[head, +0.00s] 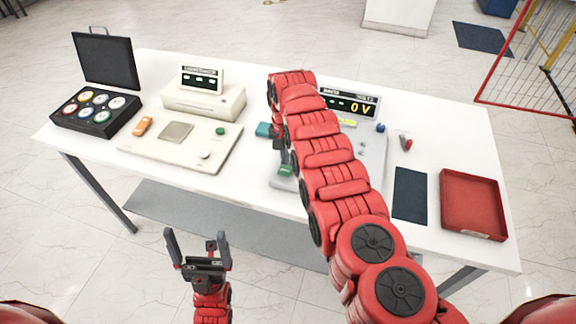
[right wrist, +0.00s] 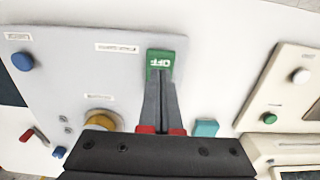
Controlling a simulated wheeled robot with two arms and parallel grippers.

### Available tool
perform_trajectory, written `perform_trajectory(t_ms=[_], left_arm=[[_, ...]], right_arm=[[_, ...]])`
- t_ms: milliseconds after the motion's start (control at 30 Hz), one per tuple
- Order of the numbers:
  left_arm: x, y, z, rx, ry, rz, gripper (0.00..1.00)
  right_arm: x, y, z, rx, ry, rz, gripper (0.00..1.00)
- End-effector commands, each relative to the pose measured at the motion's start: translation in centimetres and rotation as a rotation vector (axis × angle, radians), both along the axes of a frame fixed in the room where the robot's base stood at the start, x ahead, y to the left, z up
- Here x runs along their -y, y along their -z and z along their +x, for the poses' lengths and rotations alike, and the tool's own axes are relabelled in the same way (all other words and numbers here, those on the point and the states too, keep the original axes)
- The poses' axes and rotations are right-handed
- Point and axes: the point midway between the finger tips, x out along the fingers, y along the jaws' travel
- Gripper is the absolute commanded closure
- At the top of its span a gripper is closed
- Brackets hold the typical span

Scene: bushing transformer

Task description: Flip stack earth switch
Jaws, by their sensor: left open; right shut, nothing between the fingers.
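The grey test panel (head: 375,150) lies on the white table, partly hidden behind my right arm. Its green switch (head: 286,170) is at the panel's near left edge. In the right wrist view the green switch (right wrist: 165,62) reads OFF upside down. My right gripper (right wrist: 163,80) is shut and empty, its fingertips at the lower edge of the green switch; I cannot tell if they touch. In the head view the right gripper (head: 283,158) reaches down over the panel. My left gripper (head: 197,238) is open and empty in front of the table, away from the panel.
A beige panel (head: 215,148) and a beige meter box (head: 203,100) are on the left. A black case (head: 95,115) holds several coloured discs. A display (head: 358,104) reads 0 V. A dark mat (head: 410,195) and red tray (head: 472,204) are on the right.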

Motion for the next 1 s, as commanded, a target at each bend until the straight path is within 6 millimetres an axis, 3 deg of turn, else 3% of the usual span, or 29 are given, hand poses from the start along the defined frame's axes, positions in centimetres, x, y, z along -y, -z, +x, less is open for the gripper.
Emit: perform_trajectory(t_ms=[1000], left_arm=[[0.0, 0.58, -0.01, 0.0, 0.0, 0.0, 0.0]], right_arm=[[-0.01, 0.67, 0.0, 0.0, 0.0, 0.0, 1.0]])
